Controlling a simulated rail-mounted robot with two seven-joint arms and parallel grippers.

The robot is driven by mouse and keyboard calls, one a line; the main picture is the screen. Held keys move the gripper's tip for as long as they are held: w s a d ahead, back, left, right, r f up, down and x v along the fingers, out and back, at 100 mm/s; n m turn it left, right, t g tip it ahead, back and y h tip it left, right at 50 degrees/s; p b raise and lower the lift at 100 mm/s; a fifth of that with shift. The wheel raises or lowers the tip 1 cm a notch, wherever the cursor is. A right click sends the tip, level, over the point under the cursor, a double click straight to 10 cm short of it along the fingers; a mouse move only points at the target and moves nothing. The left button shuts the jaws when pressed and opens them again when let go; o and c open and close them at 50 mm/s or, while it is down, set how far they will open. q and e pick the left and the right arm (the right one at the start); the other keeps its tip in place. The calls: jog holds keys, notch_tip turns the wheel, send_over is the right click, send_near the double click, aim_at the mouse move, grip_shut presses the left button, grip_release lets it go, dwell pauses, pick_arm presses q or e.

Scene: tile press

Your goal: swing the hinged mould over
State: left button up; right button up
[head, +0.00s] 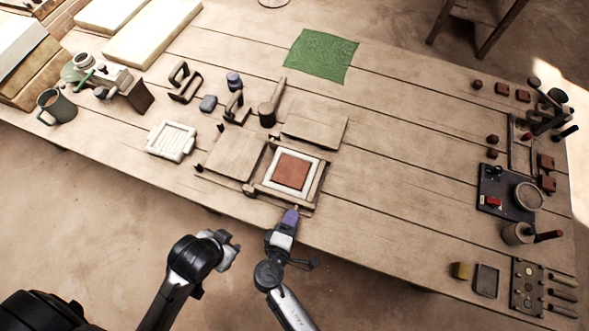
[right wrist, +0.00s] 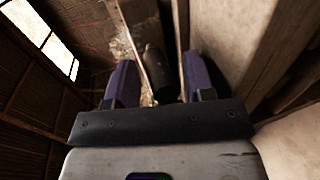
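The wooden press holds a white square frame (head: 272,182) around a red-brown clay slab (head: 291,171). A flat wooden panel (head: 236,154) lies to its left and another board (head: 315,131) behind it. I cannot tell which part is the hinged mould. My right gripper (head: 292,214) has purple fingers and is at the front edge of the press, below the slab. In the right wrist view its fingers (right wrist: 159,75) are apart, with a dark rounded piece (right wrist: 154,72) seen between them; no grip on it shows. My left gripper (head: 227,247) is in front of the table, apart from the press; its fingers are unclear.
A white ribbed tray (head: 171,141) lies left of the press. A dark upright cylinder (head: 267,115) stands behind it. A green cloth (head: 320,54) lies at the back. A mug (head: 59,107) stands far left. Tools and a dark board (head: 493,192) are at right. The table between is clear.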

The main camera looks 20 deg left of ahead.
jog(key=c, duration=0.4)
jog(key=shift+r, duration=0.1)
